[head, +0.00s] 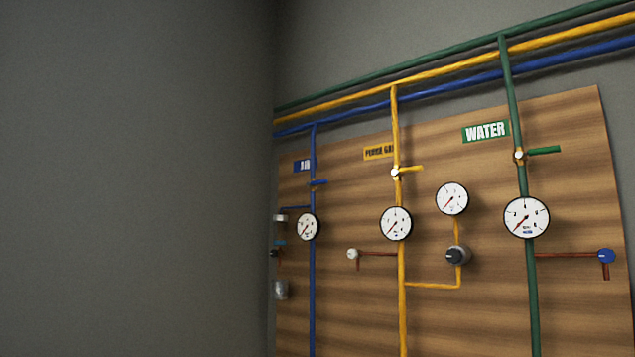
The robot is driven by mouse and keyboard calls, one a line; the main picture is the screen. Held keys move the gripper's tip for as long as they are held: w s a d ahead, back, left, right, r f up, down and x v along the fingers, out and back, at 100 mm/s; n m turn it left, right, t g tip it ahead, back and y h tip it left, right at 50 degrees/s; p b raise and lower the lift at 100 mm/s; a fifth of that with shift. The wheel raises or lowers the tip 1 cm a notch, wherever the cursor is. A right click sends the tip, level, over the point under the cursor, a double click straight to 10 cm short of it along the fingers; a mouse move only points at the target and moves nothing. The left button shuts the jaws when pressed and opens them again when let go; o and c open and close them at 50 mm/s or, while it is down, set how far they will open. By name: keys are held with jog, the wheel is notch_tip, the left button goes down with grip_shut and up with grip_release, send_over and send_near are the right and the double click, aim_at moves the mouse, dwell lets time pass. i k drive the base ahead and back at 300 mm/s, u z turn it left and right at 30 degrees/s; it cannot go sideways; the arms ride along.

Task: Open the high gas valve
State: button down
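A vertical yellow gas pipe (402,310) runs down the wooden board below a yellow label (379,152) whose small text seems to end in "GAS". High on this pipe sits a valve with a pale hub and a yellow lever handle (412,168). The handle points right, roughly crosswise to the pipe. A round gauge (396,223) sits below it on the same pipe. Lower, a yellow branch (432,286) leads to a dark knob (457,255) with a second gauge (452,198) above it. My gripper is not in view.
The green water pipe (533,300) has a green lever (544,150) pointing right, and a blue knob (605,256) stands out further right. The blue air pipe (312,280) has a small blue lever (318,183). A bare grey wall (130,180) fills the left.

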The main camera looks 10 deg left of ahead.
aim_at(407, 169)
jog(key=u, duration=0.55)
jog(key=k, duration=0.75)
jog(key=u, duration=0.9)
jog(key=i, duration=1.55)
jog(key=z, duration=1.05)
jog(key=i, duration=0.65)
jog(key=z, duration=0.85)
